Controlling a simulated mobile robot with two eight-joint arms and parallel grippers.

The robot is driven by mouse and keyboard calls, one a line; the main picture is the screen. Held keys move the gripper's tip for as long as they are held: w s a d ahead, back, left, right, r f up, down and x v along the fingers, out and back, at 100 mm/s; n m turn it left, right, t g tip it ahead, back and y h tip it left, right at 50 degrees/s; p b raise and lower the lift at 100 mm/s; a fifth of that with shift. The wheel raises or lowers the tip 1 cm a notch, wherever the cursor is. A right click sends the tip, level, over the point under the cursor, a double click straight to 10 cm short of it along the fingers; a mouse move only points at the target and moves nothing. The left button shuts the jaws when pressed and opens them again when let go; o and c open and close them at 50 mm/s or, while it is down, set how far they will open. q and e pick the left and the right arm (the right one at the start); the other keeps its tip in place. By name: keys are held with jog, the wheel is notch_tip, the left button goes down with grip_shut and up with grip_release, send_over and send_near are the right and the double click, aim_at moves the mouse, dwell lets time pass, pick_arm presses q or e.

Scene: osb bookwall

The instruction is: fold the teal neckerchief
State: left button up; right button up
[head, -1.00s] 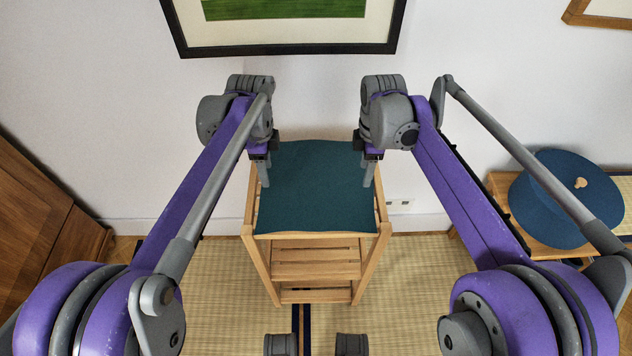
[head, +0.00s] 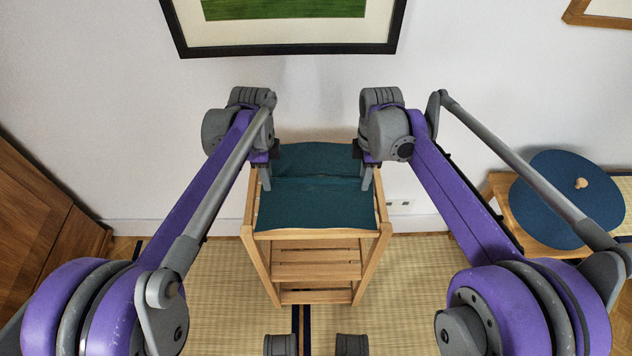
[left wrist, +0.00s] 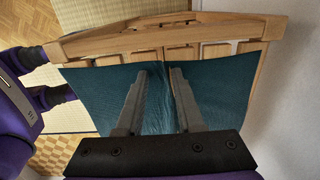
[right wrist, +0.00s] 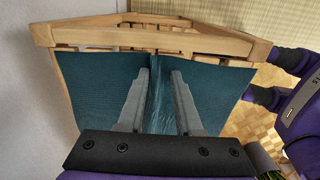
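The teal neckerchief (head: 312,211) lies on top of a wooden step stool, its front part flat, with a raised ridge running across it from side to side. My left gripper (head: 265,179) points down at its left edge and my right gripper (head: 367,179) at its right edge, both in line with the ridge. In the left wrist view the cloth (left wrist: 219,96) rises between my left fingers (left wrist: 158,75). In the right wrist view the cloth (right wrist: 98,88) rises likewise between my right fingers (right wrist: 161,75). A gap shows between each finger pair; whether the cloth is pinched is unclear.
The stool (head: 316,254) stands against a white wall under a framed picture (head: 288,48). A low wooden table (head: 545,252) with a round dark-blue lidded object (head: 560,205) is at right. A wooden cabinet (head: 45,220) is at left.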

pick_arm(q)
grip_shut()
pick_arm(e)
grip_shut()
